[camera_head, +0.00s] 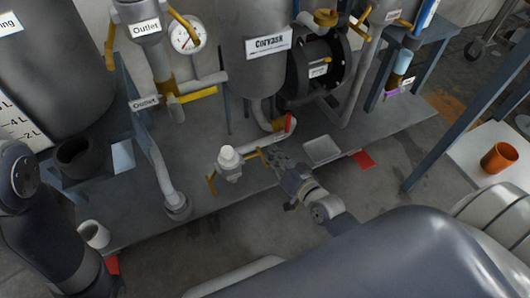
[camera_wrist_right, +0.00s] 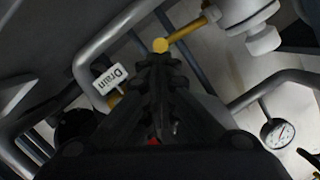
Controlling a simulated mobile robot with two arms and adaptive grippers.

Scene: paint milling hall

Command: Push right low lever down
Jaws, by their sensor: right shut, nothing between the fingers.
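A low valve with a white cap (camera_head: 229,160) stands at the front edge of the grey platform. A yellow lever (camera_head: 252,154) reaches from it towards my right gripper (camera_head: 270,155). In the right wrist view this yellow lever (camera_wrist_right: 183,32) slants down from the metal valve body to a round knob just beyond the fingertips of my right gripper (camera_wrist_right: 155,62). The right gripper is shut and empty. I cannot tell whether its tips touch the knob. A second yellow handle (camera_head: 211,184) hangs at the valve's left side.
A tank labelled "Corvash" (camera_head: 268,42) and a motor (camera_head: 320,70) stand behind. A red-handled pipe (camera_head: 289,122) is close behind the gripper. A "Drain" label (camera_wrist_right: 110,78) is left of the fingers. An orange cup (camera_head: 498,158) stands on the right table.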

